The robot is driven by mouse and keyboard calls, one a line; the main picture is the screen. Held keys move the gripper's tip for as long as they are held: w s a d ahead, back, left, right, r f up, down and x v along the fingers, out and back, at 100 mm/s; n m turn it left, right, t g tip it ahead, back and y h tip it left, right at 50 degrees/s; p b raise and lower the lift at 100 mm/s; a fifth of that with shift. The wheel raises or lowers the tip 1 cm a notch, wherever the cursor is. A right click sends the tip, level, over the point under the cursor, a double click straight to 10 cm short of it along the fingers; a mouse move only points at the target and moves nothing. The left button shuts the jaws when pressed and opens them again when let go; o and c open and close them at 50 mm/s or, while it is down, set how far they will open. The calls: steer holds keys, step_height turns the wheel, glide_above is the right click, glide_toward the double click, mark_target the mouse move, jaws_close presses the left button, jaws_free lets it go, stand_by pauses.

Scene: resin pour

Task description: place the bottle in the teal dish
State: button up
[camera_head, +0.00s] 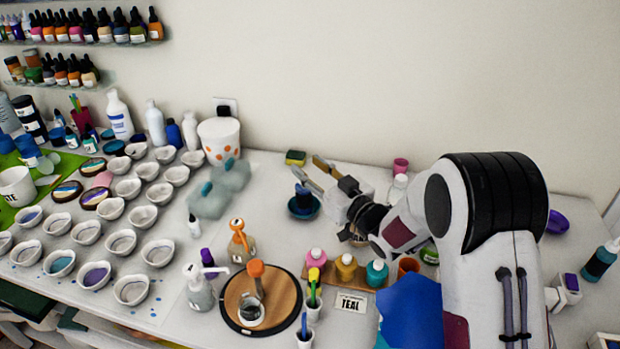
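A small dark blue bottle (302,197) stands in a dark teal-blue dish (316,211) near the middle of the table. It looks upright, but it is small and its base is hidden by the dish. My gripper (307,163) is open, with its two fingers spread and nothing visible between them. It is behind and slightly right of the bottle, and appears apart from it.
A round wooden board (285,289) holds an orange-handled tool and cup. Pink, yellow and teal bottles (377,273) stand in a row on a wooden strip. Several white bowls (131,289) fill the left side. A sponge (295,158) lies behind the dish.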

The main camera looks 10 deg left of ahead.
steer(key=shift+r, duration=1.3)
steer(key=shift+d, duration=0.1)
steer(key=d+r+m+t+h, duration=0.25)
steer(key=d+r+h, duration=0.4)
steer(key=d, duration=0.65)
steer(key=s+d+r+m+g+h, duration=0.25)
steer(key=s+d+m+h, duration=0.2)
steer(key=s+d, duration=0.65)
steer(key=s+d+f+m+g+h, duration=0.1)
steer(key=s+d+f+g, duration=0.1)
steer(key=s, duration=0.8)
steer(key=s+d+f+m+g+h, duration=0.1)
steer(key=s+d, duration=0.4)
steer(key=s, duration=0.5)
steer(key=s+d+f+m+g, duration=0.1)
steer(key=s+d+f+g, duration=0.1)
steer(key=s, duration=0.8)
steer(key=shift+s+d+f+g+h, duration=0.4)
steer(key=shift+d+g, duration=0.1)
steer(key=shift+d, duration=0.5)
